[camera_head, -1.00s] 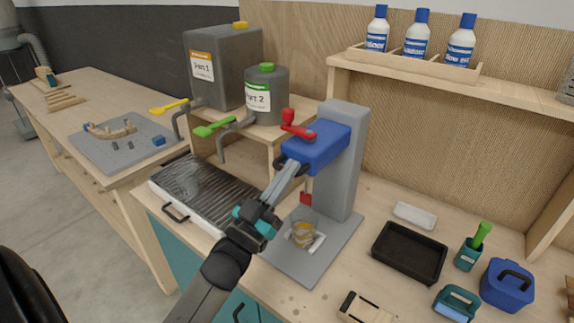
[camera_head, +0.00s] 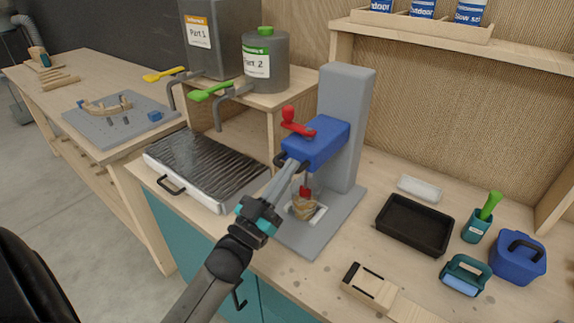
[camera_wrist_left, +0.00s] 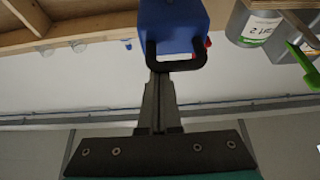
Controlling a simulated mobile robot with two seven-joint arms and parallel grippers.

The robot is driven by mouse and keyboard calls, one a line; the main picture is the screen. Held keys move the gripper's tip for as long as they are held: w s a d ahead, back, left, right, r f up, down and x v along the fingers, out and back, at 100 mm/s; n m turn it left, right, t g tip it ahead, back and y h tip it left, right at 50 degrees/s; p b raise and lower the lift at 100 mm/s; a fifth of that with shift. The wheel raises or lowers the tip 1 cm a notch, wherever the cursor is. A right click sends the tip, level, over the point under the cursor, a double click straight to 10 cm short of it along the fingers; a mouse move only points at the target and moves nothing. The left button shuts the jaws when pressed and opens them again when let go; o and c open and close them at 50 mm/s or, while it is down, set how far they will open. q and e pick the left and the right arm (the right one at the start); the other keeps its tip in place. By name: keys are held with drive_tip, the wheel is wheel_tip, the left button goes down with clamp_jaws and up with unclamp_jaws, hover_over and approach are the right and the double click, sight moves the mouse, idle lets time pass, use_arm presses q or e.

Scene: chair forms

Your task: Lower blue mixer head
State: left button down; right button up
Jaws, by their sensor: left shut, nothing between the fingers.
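The blue mixer head (camera_head: 318,143) sits partway down its grey column (camera_head: 346,120), with a red crank (camera_head: 297,124) on top. Its red paddle (camera_head: 305,192) reaches into the clear cup (camera_head: 302,209) on the grey base (camera_head: 322,236). My left gripper (camera_head: 291,166) is at the front of the head, by its black handle (camera_wrist_left: 190,66). In the left wrist view my left gripper (camera_wrist_left: 158,78) has its fingers together, with nothing between them. The tips meet the handle's lower bar in that view; contact is not certain. My right gripper is not in view.
A ribbed tray (camera_head: 205,168) lies left of the mixer. The Part 2 tank (camera_head: 265,62) stands on a wooden stand behind. A black tray (camera_head: 415,225), a wooden piece (camera_head: 369,286) and a blue container (camera_head: 518,258) are to the right. A bottle shelf (camera_head: 480,45) is above.

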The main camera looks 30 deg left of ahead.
use_arm(q)
wheel_tip(320, 180, down, 5)
drive_tip(key=shift+f+b, duration=0.1)
drive_tip(key=shift+b, duration=1.15)
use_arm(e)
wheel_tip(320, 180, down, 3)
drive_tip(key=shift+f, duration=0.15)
use_arm(q)
wheel_tip(320, 180, up, 5)
drive_tip(key=p, duration=0.4)
drive_tip(key=b+v, duration=0.1)
drive_tip(key=v, duration=0.8)
drive_tip(key=shift+f+b, duration=0.3)
drive_tip(key=shift+b, duration=0.05)
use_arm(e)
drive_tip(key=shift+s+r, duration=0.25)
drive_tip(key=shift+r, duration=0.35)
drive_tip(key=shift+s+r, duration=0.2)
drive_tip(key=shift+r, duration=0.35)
